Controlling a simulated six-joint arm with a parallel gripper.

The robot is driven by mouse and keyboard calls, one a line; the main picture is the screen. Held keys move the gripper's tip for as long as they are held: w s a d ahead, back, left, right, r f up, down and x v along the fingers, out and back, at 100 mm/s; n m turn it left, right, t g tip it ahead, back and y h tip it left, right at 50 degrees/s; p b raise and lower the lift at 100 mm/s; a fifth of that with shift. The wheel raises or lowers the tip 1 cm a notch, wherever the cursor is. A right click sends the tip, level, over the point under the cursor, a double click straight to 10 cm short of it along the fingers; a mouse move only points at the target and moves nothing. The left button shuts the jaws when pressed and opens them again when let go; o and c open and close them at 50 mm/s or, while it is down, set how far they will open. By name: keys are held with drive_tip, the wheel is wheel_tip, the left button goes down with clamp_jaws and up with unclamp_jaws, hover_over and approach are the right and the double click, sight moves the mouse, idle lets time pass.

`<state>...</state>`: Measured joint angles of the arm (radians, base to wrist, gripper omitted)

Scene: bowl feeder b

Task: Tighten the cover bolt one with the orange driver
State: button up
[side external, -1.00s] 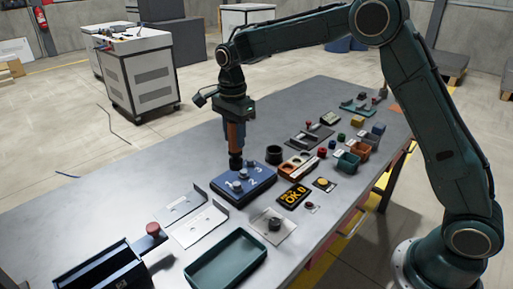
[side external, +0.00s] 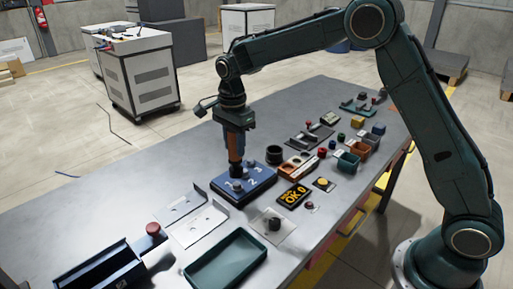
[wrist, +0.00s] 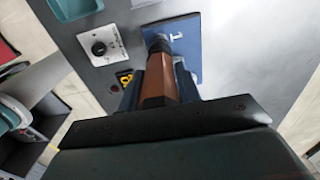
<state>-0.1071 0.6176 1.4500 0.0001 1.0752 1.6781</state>
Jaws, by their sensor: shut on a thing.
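My gripper (side external: 235,131) is shut on the orange driver (side external: 236,148), which points straight down. The driver also fills the middle of the wrist view (wrist: 159,82), its dark tip over the blue cover near the printed 1. The blue cover block (side external: 259,183) lies on the table with printed numbers and bolts on top. The driver's dark socket end is at the bolt (side external: 237,186) by the number 1. The socket hides the bolt head in part, and I cannot tell how fully it is seated.
A black cup (side external: 274,155) stands behind the block. A knob plate (side external: 273,225) and a green tray (side external: 228,262) are in front. A bent metal bracket (side external: 195,219) lies at left.

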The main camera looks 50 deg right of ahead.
sight(235, 159)
drive_tip(key=shift+f, duration=1.2)
drive_tip(key=shift+f, duration=1.6)
idle(4.6)
drive_tip(key=shift+r, duration=0.1)
